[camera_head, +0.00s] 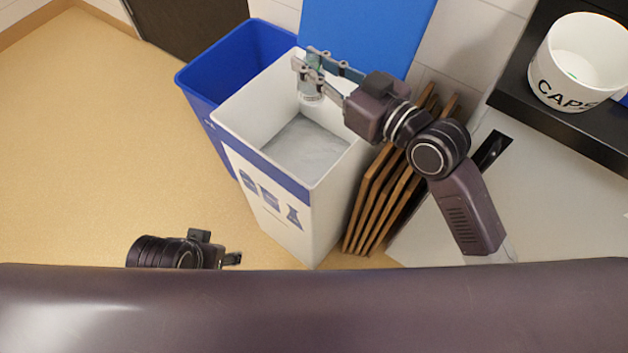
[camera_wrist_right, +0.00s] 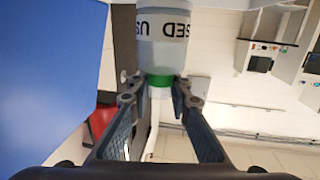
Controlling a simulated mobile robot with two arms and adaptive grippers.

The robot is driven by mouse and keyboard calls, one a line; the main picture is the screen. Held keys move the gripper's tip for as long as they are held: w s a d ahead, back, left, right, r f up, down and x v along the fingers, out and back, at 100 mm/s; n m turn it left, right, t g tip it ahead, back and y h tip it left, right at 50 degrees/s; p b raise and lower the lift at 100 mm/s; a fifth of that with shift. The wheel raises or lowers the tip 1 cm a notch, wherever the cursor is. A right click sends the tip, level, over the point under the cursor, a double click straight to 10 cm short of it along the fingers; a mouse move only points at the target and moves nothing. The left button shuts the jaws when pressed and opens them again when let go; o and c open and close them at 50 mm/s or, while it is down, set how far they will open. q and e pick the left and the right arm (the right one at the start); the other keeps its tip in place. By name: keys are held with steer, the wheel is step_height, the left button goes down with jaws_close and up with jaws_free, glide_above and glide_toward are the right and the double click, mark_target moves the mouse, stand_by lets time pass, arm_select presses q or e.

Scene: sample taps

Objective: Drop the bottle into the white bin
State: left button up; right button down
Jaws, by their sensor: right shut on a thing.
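The white bin (camera_head: 318,215) stands on the floor in the middle of the head view, with blue markings on its front and a grey inside. My right gripper (camera_head: 312,64) reaches over its far part and is shut on the bottle (camera_head: 311,92). The bottle is pale and translucent and hangs above the bin's opening. In the right wrist view the bottle (camera_wrist_right: 172,40) shows a white label with black lettering and a green band between the fingertips. My left gripper (camera_head: 232,259) shows at the lower left, away from the bin; its fingers are mostly hidden.
A blue bin (camera_head: 208,78) stands against the white bin's far left side. A blue panel (camera_head: 365,30) is behind. Brown wooden boards (camera_head: 378,200) lean right of the bin. A white tub lettered "CAPS" (camera_head: 556,88) sits on a black shelf at right. Floor at left is clear.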

steer(key=c, duration=1.7)
jaws_free()
steer(key=shift+r, duration=0.1)
step_height(320, 180, up, 10)
steer(key=shift+f, duration=0.1)
steer(key=shift+s+f, duration=0.1)
